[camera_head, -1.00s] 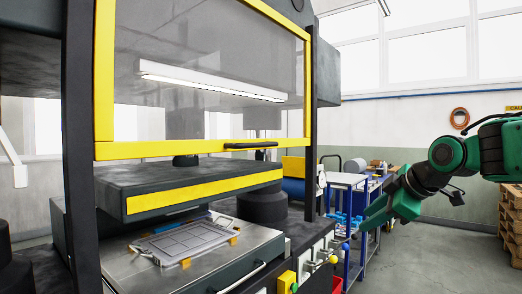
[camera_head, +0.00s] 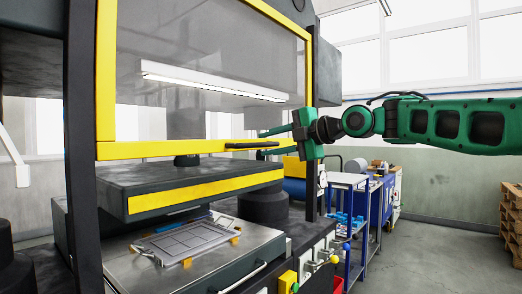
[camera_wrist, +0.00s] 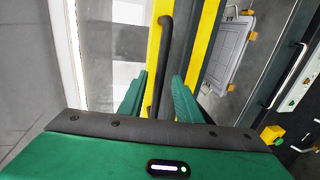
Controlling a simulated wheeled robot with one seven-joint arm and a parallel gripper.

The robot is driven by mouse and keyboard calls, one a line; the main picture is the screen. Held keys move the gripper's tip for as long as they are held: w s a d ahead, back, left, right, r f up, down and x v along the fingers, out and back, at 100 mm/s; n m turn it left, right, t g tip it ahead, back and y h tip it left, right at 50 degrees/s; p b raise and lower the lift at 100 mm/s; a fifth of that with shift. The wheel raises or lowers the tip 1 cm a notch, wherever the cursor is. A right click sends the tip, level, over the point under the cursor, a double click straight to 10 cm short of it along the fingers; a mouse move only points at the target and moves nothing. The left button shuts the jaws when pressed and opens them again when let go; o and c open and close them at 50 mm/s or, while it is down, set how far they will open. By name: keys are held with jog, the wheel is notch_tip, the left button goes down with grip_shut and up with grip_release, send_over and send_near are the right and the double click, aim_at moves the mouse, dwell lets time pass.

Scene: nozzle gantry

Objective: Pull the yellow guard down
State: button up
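The yellow guard (camera_head: 165,149) is a yellow frame around a clear pane on the front of the press. Its bottom bar is above the dark upper platen, and the lower opening is uncovered. A black bar handle (camera_head: 251,145) is on that bottom bar. My gripper (camera_head: 263,143) is open at the handle's right end, one finger above its line and one below. In the wrist view, the handle (camera_wrist: 162,65) runs between the two spread green fingers (camera_wrist: 160,90), with gaps on both sides. I cannot see either finger touching it.
The upper platen (camera_head: 120,178) has a yellow stripe. Below it, a grey panel (camera_head: 185,240) lies on the lower bed (camera_head: 130,262). A dark post (camera_head: 312,185) stands close to my gripper. A workbench (camera_head: 345,180) and pallets (camera_head: 510,220) are at the right.

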aim_at(263, 145)
jog(key=shift+x, duration=1.7)
grip_shut()
jog(key=shift+s+f, duration=0.1)
